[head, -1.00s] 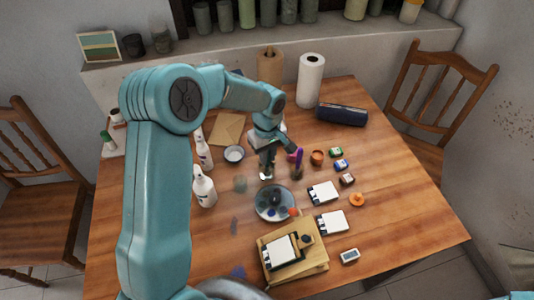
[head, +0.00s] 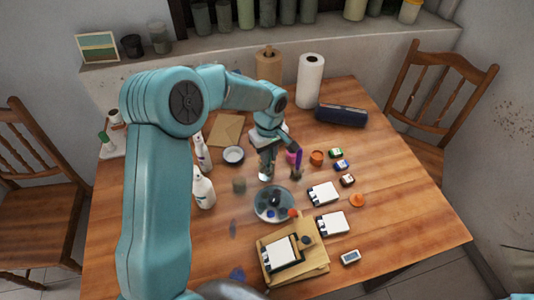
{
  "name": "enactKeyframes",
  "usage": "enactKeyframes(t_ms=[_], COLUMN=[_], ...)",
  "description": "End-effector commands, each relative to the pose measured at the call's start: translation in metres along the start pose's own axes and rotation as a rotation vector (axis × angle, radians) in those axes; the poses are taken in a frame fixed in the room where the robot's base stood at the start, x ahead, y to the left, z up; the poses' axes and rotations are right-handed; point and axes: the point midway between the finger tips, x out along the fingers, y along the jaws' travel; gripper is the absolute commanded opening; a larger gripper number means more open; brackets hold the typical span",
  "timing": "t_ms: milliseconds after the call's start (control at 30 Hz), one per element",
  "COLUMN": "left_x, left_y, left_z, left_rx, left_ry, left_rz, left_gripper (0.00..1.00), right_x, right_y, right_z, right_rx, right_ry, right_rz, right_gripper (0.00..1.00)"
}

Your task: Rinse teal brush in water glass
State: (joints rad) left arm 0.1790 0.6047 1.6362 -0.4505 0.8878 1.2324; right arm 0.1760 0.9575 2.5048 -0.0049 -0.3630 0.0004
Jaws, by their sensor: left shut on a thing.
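My left gripper (head: 266,174) points down over the middle of the table, just above the round palette (head: 262,213). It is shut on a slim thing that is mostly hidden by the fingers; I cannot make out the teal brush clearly. A small see-through grey glass (head: 239,185), which looks like the water glass, stands on the table to the left of the gripper, apart from it. A purple-handled brush (head: 299,160) stands in a dark holder to the right of the gripper. My right gripper is not in view.
White bottles (head: 203,190) and a white bowl (head: 233,155) stand left of the gripper. Small paint jars (head: 341,165) and an orange pot (head: 317,157) are to the right. White cards (head: 323,193) and a wooden board (head: 315,258) lie nearer.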

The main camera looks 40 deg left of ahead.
Motion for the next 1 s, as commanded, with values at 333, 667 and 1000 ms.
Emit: enactKeyframes(t_ms=[333,667,1000], left_x=[0.001,0.0,-0.005], left_y=[-0.011,-0.005,-0.005], left_z=[-0.003,-0.002,-0.002], left_rx=[0.0,0.001,0.0], left_ry=[0.0,0.001,0.001], left_rz=[0.0,0.001,0.001], left_gripper=[0.0,0.0,0.0], right_x=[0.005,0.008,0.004], right_y=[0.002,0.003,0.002], right_z=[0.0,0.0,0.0], right_rx=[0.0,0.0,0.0], right_ry=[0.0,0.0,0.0], right_rz=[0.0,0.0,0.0], right_gripper=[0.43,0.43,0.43])
